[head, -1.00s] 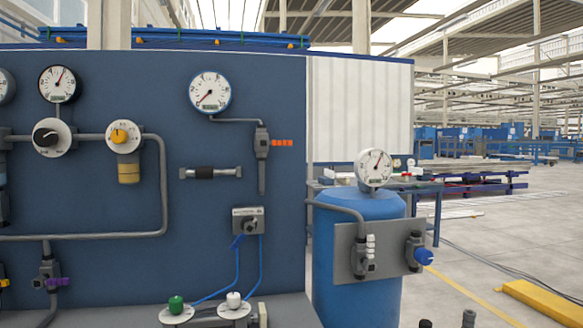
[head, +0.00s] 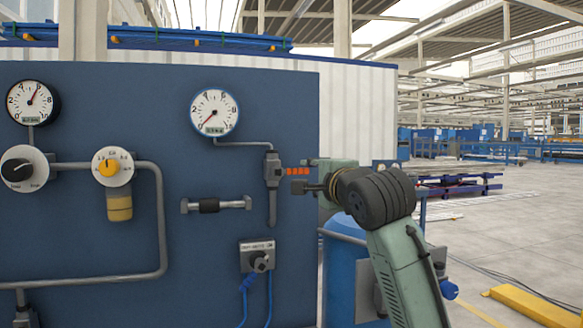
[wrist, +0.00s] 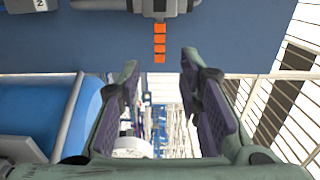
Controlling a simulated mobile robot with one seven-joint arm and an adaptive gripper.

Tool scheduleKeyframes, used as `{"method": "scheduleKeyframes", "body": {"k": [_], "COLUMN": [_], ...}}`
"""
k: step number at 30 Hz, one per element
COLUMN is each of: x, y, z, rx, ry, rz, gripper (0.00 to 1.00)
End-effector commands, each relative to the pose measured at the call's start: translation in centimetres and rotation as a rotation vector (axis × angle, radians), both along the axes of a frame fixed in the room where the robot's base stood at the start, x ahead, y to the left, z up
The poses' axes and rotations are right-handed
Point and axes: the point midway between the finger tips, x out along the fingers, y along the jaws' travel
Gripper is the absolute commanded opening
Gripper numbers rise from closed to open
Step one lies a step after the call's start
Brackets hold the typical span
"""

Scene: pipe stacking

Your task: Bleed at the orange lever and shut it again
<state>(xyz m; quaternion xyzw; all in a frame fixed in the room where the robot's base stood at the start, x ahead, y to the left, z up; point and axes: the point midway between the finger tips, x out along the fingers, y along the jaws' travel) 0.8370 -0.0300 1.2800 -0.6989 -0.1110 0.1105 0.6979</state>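The orange lever (head: 298,171) sticks out level to the right from a grey valve (head: 272,172) on the blue panel. My gripper (head: 305,176) has come in from the right, with its fingers close to the lever's free end. In the wrist view the orange lever (wrist: 160,44) lies in line with the gap between my open fingers (wrist: 160,66), towards their tips. No finger is seen touching it. The gauge (head: 214,111) above the valve is joined to it by a pipe; its needle points low, near 0.
A black-and-silver fitting (head: 210,205) sits on the panel left of the valve. A grey switch box (head: 257,256) with blue cables is below. A blue tank (head: 340,265) stands behind my arm. A regulator with a yellow knob (head: 108,168) is further left.

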Motion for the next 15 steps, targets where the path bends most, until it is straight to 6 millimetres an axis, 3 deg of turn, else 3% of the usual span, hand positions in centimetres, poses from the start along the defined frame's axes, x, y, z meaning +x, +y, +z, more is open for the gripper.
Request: {"method": "scheduleKeyframes", "body": {"k": [5,15], "x": [1.9,7.9], "y": [0.5,2.5], "z": [0.2,0.2], "rx": [0.004,0.001], "ry": [0.008,0.006], "rz": [-0.001,-0.002], "gripper": [0.33,0.33]}}
